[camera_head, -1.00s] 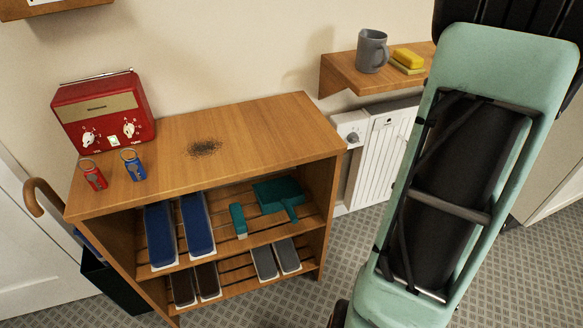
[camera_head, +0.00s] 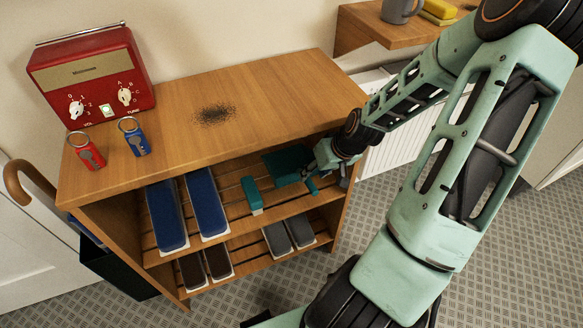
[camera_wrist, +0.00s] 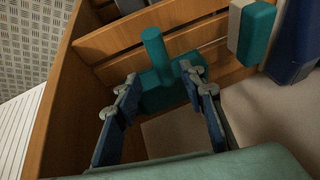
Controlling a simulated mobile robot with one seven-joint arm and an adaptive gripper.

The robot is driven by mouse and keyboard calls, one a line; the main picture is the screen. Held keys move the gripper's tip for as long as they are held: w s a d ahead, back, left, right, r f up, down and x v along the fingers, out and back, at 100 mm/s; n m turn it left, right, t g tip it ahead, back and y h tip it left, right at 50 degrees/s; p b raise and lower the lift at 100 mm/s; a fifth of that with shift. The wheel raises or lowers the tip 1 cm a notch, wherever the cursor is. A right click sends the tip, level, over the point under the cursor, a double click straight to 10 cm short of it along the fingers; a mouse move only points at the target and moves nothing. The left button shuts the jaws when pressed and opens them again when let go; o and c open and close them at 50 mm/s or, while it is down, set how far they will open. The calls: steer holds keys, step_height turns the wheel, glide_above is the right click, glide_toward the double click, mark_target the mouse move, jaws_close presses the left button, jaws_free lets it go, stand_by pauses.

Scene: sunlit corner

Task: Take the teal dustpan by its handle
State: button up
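The teal dustpan (camera_head: 285,163) lies on the upper slatted shelf, at its right end. Its short handle (camera_head: 312,187) points toward the shelf's front. In the wrist view the round handle (camera_wrist: 153,48) shows just beyond and between my fingertips, and the pan's body (camera_wrist: 158,98) lies between and under the fingers. My gripper (camera_head: 320,163) reaches in under the cabinet top from the right. In the wrist view my gripper (camera_wrist: 160,76) is open, its two fingers well apart. Whether a finger touches the pan cannot be told.
A teal brush (camera_head: 251,194) lies left of the dustpan, beside blue shoes (camera_head: 207,202). The wooden cabinet's top (camera_head: 270,95) is close above my gripper and its right side wall (camera_wrist: 58,85) is near. A red radio (camera_head: 95,78) and two key tags stand on top.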

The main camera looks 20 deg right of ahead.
mark_target(309, 179)
steer(key=b+x, duration=0.1)
steer(key=x, duration=0.1)
steer(key=b+x, duration=0.1)
steer(key=x, duration=0.1)
steer(key=b+x, duration=0.1)
steer(key=x, duration=0.1)
steer(key=shift+s+a+f, duration=0.1)
steer(key=shift+s+a, duration=0.05)
steer(key=shift+s, duration=0.1)
jaws_close()
